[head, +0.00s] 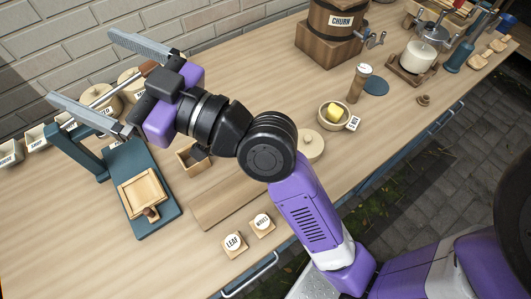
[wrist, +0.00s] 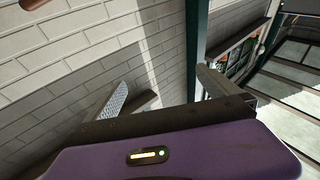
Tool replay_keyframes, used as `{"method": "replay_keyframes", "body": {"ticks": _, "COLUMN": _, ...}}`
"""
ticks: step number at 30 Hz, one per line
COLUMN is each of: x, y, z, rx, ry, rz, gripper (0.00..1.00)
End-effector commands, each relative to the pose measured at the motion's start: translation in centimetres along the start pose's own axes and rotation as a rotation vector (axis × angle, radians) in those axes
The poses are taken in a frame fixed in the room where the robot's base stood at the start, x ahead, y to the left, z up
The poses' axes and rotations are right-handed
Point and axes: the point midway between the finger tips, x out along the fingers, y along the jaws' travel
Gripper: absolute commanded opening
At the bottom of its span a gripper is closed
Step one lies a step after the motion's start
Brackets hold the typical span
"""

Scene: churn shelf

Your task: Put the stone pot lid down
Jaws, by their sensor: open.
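My gripper (head: 80,66) is open, its two long grey fingers spread wide at the upper left of the head view. I see nothing between the fingers, and the wrist view also shows them apart (wrist: 160,88) against the brick wall. A round pale lid with a small knob (head: 311,145) lies on the bench beside my arm, partly hidden by it. An open round pot (head: 333,117) with a yellow block inside stands just beyond it. I cannot tell for sure that this lid is the stone pot lid. Lidded tan pots (head: 104,98) stand below the gripper, partly covered.
A teal press (head: 150,215) with a wooden mould stands at the left. Two small stamps marked LEAF (head: 234,243) and WHORL (head: 262,224) sit near the front edge. A churn (head: 335,30) stands at the back. The middle of the bench is mostly clear.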

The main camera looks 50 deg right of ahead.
Motion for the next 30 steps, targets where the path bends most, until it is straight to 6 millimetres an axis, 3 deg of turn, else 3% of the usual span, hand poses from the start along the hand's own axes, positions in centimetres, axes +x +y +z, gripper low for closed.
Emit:
{"method": "replay_keyframes", "body": {"ticks": 8, "x": -8.2, "y": -0.3, "z": 8.1, "rx": 0.232, "ry": -0.122, "rz": 0.253, "gripper": 1.00}}
{"method": "replay_keyframes", "body": {"ticks": 15, "x": -18.8, "y": -1.7, "z": 13.8, "rx": 0.270, "ry": -0.279, "rz": 0.396, "gripper": 1.00}}
{"method": "replay_keyframes", "body": {"ticks": 19, "x": -25.1, "y": -2.5, "z": 15.3, "rx": 0.234, "ry": -0.368, "rz": 0.426, "gripper": 1.00}}
{"method": "replay_keyframes", "body": {"ticks": 24, "x": -32.5, "y": -3.0, "z": 15.4, "rx": 0.153, "ry": -0.469, "rz": 0.406, "gripper": 1.00}}
{"method": "replay_keyframes", "body": {"ticks": 30, "x": -37.4, "y": -3.0, "z": 14.4, "rx": 0.075, "ry": -0.533, "rz": 0.347, "gripper": 1.00}}
